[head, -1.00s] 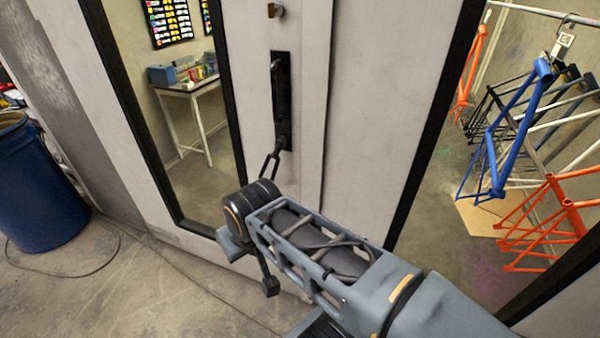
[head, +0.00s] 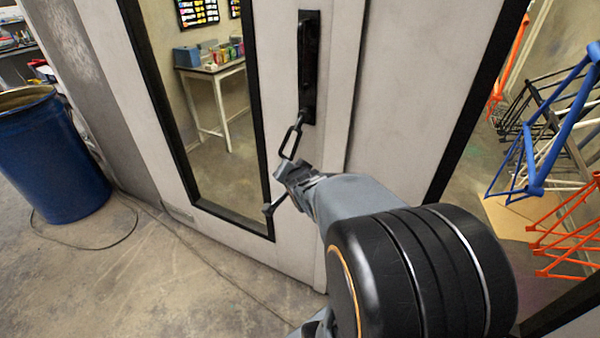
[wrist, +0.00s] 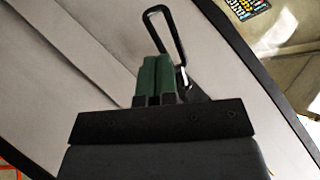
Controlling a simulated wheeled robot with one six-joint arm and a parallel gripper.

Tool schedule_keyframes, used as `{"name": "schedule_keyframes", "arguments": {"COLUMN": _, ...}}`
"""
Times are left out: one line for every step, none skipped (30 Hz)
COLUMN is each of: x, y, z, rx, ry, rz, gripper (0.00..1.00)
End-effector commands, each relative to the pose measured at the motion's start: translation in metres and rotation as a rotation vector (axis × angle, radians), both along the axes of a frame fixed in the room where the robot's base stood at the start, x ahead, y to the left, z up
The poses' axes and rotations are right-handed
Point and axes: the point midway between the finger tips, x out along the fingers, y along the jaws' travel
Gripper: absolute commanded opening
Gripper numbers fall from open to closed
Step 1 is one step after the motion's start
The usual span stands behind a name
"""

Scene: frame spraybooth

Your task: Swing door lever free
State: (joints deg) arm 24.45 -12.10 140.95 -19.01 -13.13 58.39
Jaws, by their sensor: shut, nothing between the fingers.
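The door lever (head: 293,136) is a black open loop at the lower end of a black handle plate (head: 309,60) on the pale door. It slants down and left in the head view. My gripper (head: 290,170) is at the loop's lower end. In the wrist view the two green fingers of my gripper (wrist: 157,62) are together, with nothing between them. The black lever loop (wrist: 179,38) rises beyond the fingertips there, and its lower left side is hidden behind them. I cannot tell whether the fingers touch the loop.
A tall black-framed window (head: 262,150) is left of the handle, with a small table (head: 205,72) behind it. A blue barrel (head: 50,160) stands at the left, with a cable (head: 90,248) on the floor. Blue and orange bike frames (head: 545,150) hang at the right.

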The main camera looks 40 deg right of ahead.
Motion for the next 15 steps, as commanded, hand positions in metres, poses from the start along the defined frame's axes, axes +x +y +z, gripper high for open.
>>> {"name": "schedule_keyframes", "arguments": {"x": 0.005, "y": -0.022, "z": -0.029, "rx": 0.070, "ry": -0.098, "rz": -0.055, "gripper": 0.00}}
{"name": "schedule_keyframes", "arguments": {"x": 0.008, "y": -0.031, "z": -0.036, "rx": 0.115, "ry": -0.164, "rz": -0.078, "gripper": 0.00}}
{"name": "schedule_keyframes", "arguments": {"x": 0.011, "y": -0.043, "z": -0.044, "rx": 0.176, "ry": -0.249, "rz": -0.100, "gripper": 0.00}}
{"name": "schedule_keyframes", "arguments": {"x": 0.011, "y": -0.051, "z": -0.051, "rx": 0.223, "ry": -0.310, "rz": -0.112, "gripper": 0.00}}
{"name": "schedule_keyframes", "arguments": {"x": 0.012, "y": -0.059, "z": -0.056, "rx": 0.270, "ry": -0.369, "rz": -0.119, "gripper": 0.00}}
{"name": "schedule_keyframes", "arguments": {"x": 0.011, "y": -0.067, "z": -0.063, "rx": 0.333, "ry": -0.443, "rz": -0.125, "gripper": 0.00}}
{"name": "schedule_keyframes", "arguments": {"x": 0.009, "y": -0.073, "z": -0.069, "rx": 0.380, "ry": -0.494, "rz": -0.127, "gripper": 0.00}}
{"name": "schedule_keyframes", "arguments": {"x": 0.008, "y": -0.079, "z": -0.073, "rx": 0.425, "ry": -0.541, "rz": -0.124, "gripper": 0.00}}
{"name": "schedule_keyframes", "arguments": {"x": 0.005, "y": -0.085, "z": -0.079, "rx": 0.483, "ry": -0.601, "rz": -0.121, "gripper": 0.00}}
{"name": "schedule_keyframes", "arguments": {"x": 0.003, "y": -0.088, "z": -0.082, "rx": 0.524, "ry": -0.641, "rz": -0.116, "gripper": 0.00}}
{"name": "schedule_keyframes", "arguments": {"x": 0.000, "y": -0.092, "z": -0.086, "rx": 0.563, "ry": -0.677, "rz": -0.111, "gripper": 0.00}}
{"name": "schedule_keyframes", "arguments": {"x": -0.003, "y": -0.096, "z": -0.090, "rx": 0.611, "ry": -0.720, "rz": -0.101, "gripper": 0.00}}
{"name": "schedule_keyframes", "arguments": {"x": -0.005, "y": -0.098, "z": -0.092, "rx": 0.645, "ry": -0.751, "rz": -0.094, "gripper": 0.00}}
{"name": "schedule_keyframes", "arguments": {"x": -0.008, "y": -0.100, "z": -0.094, "rx": 0.675, "ry": -0.777, "rz": -0.088, "gripper": 0.00}}
{"name": "schedule_keyframes", "arguments": {"x": -0.010, "y": -0.102, "z": -0.097, "rx": 0.711, "ry": -0.805, "rz": -0.078, "gripper": 0.00}}
